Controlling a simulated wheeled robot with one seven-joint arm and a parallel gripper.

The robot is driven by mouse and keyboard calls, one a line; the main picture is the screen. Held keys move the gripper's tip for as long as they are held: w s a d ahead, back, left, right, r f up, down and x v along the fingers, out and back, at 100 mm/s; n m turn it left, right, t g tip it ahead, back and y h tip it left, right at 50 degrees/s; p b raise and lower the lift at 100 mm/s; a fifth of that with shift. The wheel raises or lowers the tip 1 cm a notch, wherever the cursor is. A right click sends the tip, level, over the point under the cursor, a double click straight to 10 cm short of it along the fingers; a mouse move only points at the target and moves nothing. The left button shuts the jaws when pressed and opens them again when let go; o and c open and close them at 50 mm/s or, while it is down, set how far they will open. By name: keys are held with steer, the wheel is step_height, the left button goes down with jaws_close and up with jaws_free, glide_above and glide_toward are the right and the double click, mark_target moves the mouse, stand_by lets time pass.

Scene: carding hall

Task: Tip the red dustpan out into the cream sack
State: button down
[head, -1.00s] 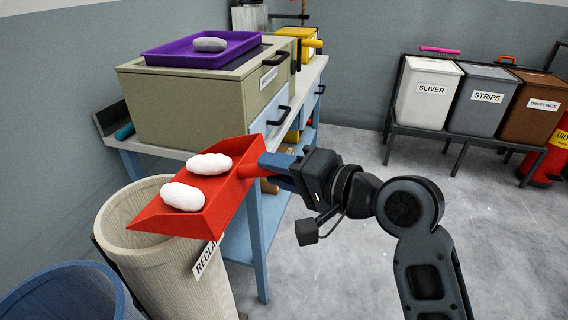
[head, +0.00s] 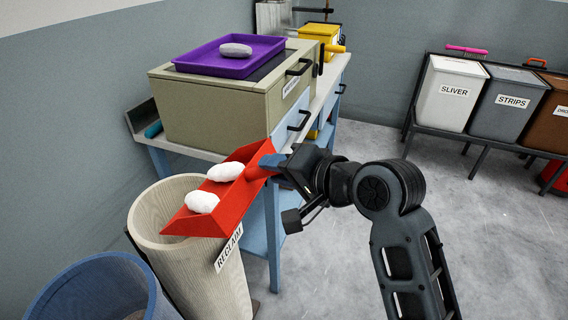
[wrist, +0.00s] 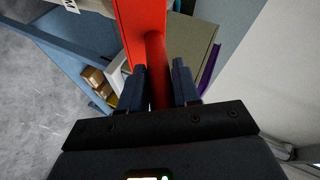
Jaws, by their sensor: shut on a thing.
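The red dustpan (head: 238,203) is held out over the right part of the mouth of the cream sack (head: 188,262), which carries a RECLAIM label. Two white fibre lumps lie in the pan, one near its front lip (head: 201,202) and one behind it (head: 226,172). The pan slopes toward its lip at the lower left. My gripper (head: 270,163) is shut on the dustpan's handle; the handle also shows between the fingers in the wrist view (wrist: 157,75). The pan hides part of the sack's opening.
A blue bin (head: 92,290) stands left of the sack. A workbench (head: 268,215) behind carries a beige cabinet (head: 215,112), a purple tray (head: 229,58) with a grey-white lump, and a yellow box (head: 322,38). Labelled SLIVER and STRIPS bins (head: 450,95) stand at right. The floor between is clear.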

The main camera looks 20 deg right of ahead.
mark_target(257, 170)
steer(key=shift+w+a+r+g+p, duration=0.3)
steer(key=shift+w+a+r+p, duration=0.25)
steer(key=shift+p, duration=0.65)
steer(key=shift+w+a+r+g+h+p, duration=0.2)
steer(key=shift+w+a+r+h+p, duration=0.15)
steer(key=shift+a, duration=0.2)
steer(key=shift+w+a+r+g+h+p, duration=0.25)
steer(key=shift+w+a, duration=0.15)
steer(key=shift+a, duration=0.15)
steer(key=w+a+r+n+g+h, duration=0.1)
steer(key=w+a+r+g+h, duration=0.2)
steer(key=a, duration=0.4)
steer(key=shift+w+r, duration=0.75)
steer(key=shift+w, duration=0.55)
stand_by(0.4)
step_height(257, 170, up, 8)
steer(key=m+t+y+b, duration=0.2)
steer(key=t+y+b, duration=0.5)
steer(key=b, duration=0.4)
steer(key=shift+m+t, duration=0.3)
steer(key=shift+t, duration=0.15)
